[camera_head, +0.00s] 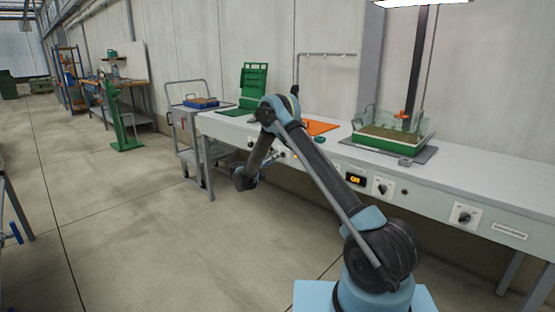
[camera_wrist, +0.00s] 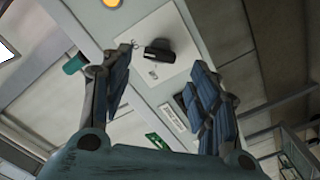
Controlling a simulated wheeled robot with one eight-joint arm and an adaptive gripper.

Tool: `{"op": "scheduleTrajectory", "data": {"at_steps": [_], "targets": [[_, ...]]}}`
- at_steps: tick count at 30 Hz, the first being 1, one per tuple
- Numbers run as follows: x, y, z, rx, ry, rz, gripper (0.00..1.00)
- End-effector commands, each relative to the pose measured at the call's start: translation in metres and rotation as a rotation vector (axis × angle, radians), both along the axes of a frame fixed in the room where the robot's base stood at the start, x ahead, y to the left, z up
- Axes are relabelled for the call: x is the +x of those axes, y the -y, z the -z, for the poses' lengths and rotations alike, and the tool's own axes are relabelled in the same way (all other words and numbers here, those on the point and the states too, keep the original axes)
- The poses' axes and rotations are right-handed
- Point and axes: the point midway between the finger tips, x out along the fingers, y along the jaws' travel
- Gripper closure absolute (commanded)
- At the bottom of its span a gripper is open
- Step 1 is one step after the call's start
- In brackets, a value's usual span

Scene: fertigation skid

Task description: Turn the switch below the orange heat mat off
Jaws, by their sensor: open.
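The orange heat mat (camera_head: 318,128) lies on the bench top in the head view, partly hidden behind my arm. The bench front below it is also largely hidden by my arm. In the wrist view a black rotary switch knob (camera_wrist: 158,51) sits on a white plate (camera_wrist: 172,28) on the bench front. My gripper (camera_wrist: 161,58) is open, with one finger on each side of the knob's area and nothing held. I cannot tell whether the fingers touch the knob. In the head view, my wrist is low in front of the bench.
Further right on the bench front are an orange-lit display (camera_head: 355,179), a switch (camera_head: 382,187) and another switch (camera_head: 465,216). A green tray (camera_head: 393,145) stands on the bench top. A grey cart (camera_head: 190,125) stands at the bench's left end.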

Motion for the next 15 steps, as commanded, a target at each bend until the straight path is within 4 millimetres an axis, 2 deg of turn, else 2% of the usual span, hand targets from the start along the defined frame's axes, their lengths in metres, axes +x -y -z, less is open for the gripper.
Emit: {"op": "scheduleTrajectory", "data": {"at_steps": [7,15], "targets": [[0.028,0.022,0.0,0.0,0.0,0.001,0.45],[0.038,0.03,0.0,0.0,0.0,0.0,0.45]]}}
